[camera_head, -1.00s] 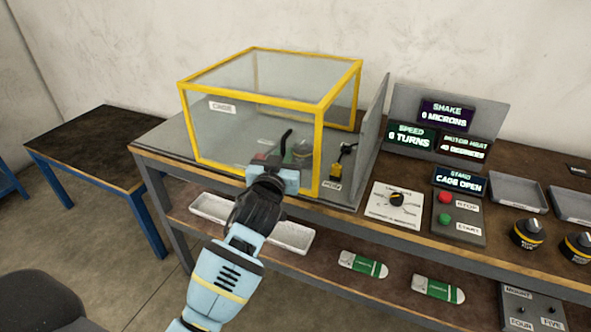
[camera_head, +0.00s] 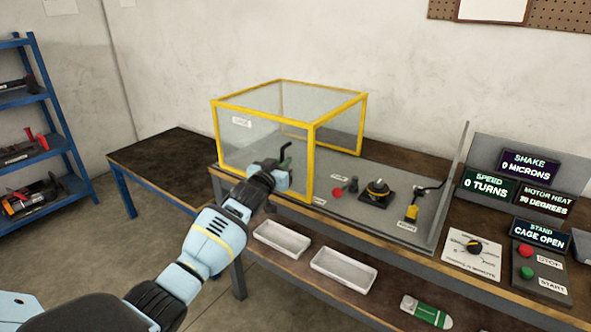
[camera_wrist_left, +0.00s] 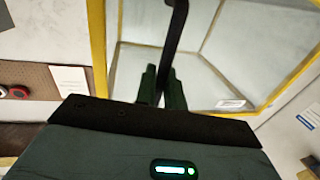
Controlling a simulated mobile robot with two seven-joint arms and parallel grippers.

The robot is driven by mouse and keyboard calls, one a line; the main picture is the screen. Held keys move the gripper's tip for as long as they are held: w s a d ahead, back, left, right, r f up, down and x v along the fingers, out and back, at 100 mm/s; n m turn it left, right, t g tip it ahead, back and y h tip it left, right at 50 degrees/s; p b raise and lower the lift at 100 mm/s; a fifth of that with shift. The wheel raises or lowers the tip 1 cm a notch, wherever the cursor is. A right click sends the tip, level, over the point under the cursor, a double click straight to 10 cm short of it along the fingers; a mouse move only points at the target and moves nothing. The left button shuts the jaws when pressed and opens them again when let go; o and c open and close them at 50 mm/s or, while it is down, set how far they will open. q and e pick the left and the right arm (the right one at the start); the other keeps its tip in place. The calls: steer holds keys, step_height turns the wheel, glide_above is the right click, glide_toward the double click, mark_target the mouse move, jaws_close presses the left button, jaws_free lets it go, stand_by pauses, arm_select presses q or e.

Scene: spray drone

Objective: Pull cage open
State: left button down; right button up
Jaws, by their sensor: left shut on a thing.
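The cage (camera_head: 312,160) is a clear box with a yellow frame, at the left part of the bench in the head view. It stands left of the parts on the grey base plate (camera_head: 352,208), which lies bare on its right. My left gripper (camera_head: 283,168) is at the cage's front side, shut on its black upright handle (camera_wrist_left: 177,30). In the left wrist view the handle passes between the two dark fingers (camera_wrist_left: 162,90), with the clear panes behind. The stand display (camera_head: 540,235) reads "CAGE OPEN". My right gripper is not in view.
On the plate stand a black motor-like part (camera_head: 377,193) and a yellow-and-black tool (camera_head: 413,208). A grey upright panel (camera_head: 452,190) closes the plate's right end. A lower dark table (camera_head: 165,165) stands left of the bench. White trays (camera_head: 343,272) lie on the lower shelf.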

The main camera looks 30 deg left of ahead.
arm_select(q)
steer(key=a, duration=0.2)
steer(key=shift+a+r, duration=0.1)
steer(key=shift+a, duration=0.2)
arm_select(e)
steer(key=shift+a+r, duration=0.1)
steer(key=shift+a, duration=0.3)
arm_select(q)
steer(key=c, duration=1.6)
jaws_free()
steer(key=shift+w, duration=0.1)
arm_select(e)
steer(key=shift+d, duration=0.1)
arm_select(q)
steer(key=shift+d, duration=0.1)
steer(key=s+d, duration=0.1)
steer(key=s, duration=0.6)
steer(key=shift+s+p, duration=0.35)
steer(key=shift+p, duration=0.1)
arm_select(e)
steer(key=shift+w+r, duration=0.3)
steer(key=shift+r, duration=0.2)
arm_select(q)
steer(key=shift+d, duration=0.1)
